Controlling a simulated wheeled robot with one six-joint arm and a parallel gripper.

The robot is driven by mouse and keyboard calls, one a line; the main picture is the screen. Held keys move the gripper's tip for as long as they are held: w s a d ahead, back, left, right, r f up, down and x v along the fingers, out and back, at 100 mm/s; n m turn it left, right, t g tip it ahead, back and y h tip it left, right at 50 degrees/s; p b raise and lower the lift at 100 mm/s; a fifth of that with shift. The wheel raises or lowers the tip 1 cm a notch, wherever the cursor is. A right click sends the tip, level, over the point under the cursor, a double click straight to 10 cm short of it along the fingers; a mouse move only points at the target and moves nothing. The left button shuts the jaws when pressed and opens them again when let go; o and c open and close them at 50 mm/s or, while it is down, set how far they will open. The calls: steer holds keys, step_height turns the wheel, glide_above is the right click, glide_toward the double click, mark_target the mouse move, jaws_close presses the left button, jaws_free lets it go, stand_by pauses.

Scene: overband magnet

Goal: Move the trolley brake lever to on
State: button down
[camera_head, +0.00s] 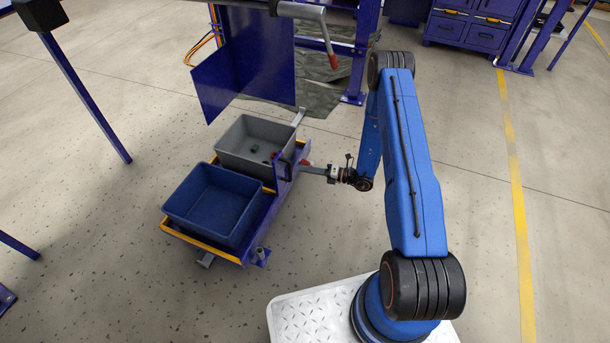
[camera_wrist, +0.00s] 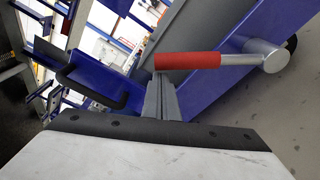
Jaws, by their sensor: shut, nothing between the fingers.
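The trolley (camera_head: 205,245) is blue with orange edges and stands left of my arm. Its brake lever has a red grip (camera_wrist: 188,61) and a silver rod (camera_wrist: 240,59) running right to a round silver pivot (camera_wrist: 267,56), beside a blue panel. In the wrist view the lever lies nearly level across the picture. My gripper (camera_wrist: 160,80) is shut and empty, with its fingertips close to the left end of the red grip. I cannot tell whether they touch. In the head view my gripper (camera_head: 310,169) is at the trolley's right side, where the lever is small and partly hidden.
A blue bin (camera_head: 212,202) and a grey bin (camera_head: 245,147) with small items sit on the trolley. A black handle (camera_wrist: 92,88) shows left of the lever. Behind stands a blue frame with another red-gripped lever (camera_head: 332,58). Floor in front is clear.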

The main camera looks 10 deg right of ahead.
steer(key=shift+w+d+r, duration=0.15)
steer(key=shift+w+d, duration=0.05)
stand_by(0.3)
steer(key=shift+w+d+r+m, duration=0.4)
steer(key=shift+w+r+m, duration=0.05)
steer(key=shift+r+m, duration=0.1)
steer(key=w+d+r+m+y, duration=0.1)
steer(key=w+d+m, duration=1)
steer(key=w, duration=0.4)
steer(key=shift+w+d+r+t+y, duration=0.15)
steer(key=shift+w+r+t+y, duration=0.15)
steer(key=shift+t, duration=0.1)
steer(key=shift+f+m, duration=0.1)
steer(key=shift+m, duration=0.15)
